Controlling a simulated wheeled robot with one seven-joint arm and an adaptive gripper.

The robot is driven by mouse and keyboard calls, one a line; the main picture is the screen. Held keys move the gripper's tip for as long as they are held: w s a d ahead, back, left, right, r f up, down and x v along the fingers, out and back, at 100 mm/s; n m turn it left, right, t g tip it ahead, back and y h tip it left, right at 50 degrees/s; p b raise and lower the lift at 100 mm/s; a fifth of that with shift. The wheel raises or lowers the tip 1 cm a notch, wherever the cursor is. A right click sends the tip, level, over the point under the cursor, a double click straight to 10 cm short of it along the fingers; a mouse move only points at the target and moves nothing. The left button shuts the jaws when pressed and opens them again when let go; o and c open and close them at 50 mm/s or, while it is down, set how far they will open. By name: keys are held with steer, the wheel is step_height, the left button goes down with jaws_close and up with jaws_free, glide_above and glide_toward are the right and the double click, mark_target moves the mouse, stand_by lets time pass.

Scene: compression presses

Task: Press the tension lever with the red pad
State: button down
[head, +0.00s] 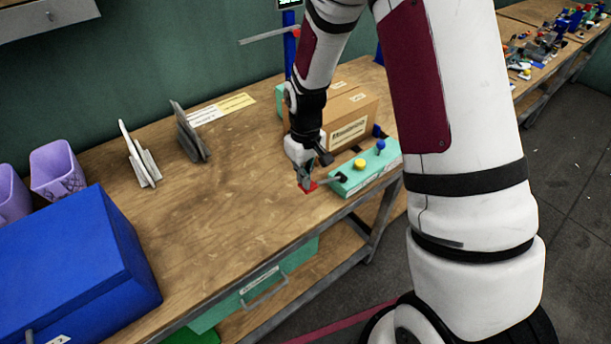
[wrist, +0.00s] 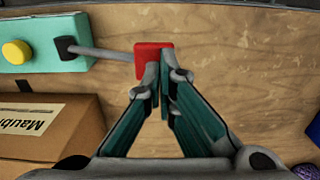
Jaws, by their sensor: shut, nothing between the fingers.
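The tension lever's red pad (wrist: 153,56) sits at the end of a grey rod (wrist: 105,53) that sticks out from the teal press box (wrist: 27,42). In the head view the red pad (head: 308,187) shows just under my gripper (head: 306,178). My gripper (wrist: 164,72) is shut and empty in the wrist view, and its fingertips overlap the near edge of the pad. I cannot tell whether they touch it. The teal press box (head: 377,178) lies to the right of my gripper in the head view.
A yellow button (head: 360,164) and a blue knob (head: 380,146) stand on the box. A cardboard carton (head: 362,109) stands behind it. A blue bin (head: 75,265) and purple cups (head: 56,170) are at left. The table middle (head: 200,210) is clear.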

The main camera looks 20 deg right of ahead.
steer(key=shift+a+f, duration=0.1)
stand_by(0.3)
steer(key=shift+a+f+h, duration=0.1)
steer(key=shift+f+h, duration=0.15)
steer(key=shift+h, duration=0.05)
steer(key=shift+a+f, duration=0.1)
steer(key=shift+f, duration=0.05)
steer(key=shift+s+a+f+h, duration=0.15)
steer(key=shift+a+f+h, duration=0.15)
steer(key=shift+f+h, duration=0.15)
steer(key=shift+t+h, duration=0.4)
steer(key=shift+h, duration=0.15)
steer(key=shift+s+a+f+b, duration=0.1)
steer(key=shift+a+f+b, duration=0.1)
steer(key=shift+f, duration=0.7)
steer(key=shift+s+a+f+b, duration=0.1)
steer(key=shift+a+f, duration=0.15)
steer(key=shift+f, duration=0.7)
steer(key=shift+s+a+f+b, duration=0.1)
steer(key=shift+a+f+b, duration=0.1)
steer(key=shift+f, duration=0.8)
steer(key=shift+s, duration=0.1)
steer(key=a+p+v, duration=0.1)
steer(key=a+v, duration=0.2)
steer(key=v, duration=1.1)
steer(key=shift+s+f, duration=0.3)
steer(key=shift+f, duration=0.05)
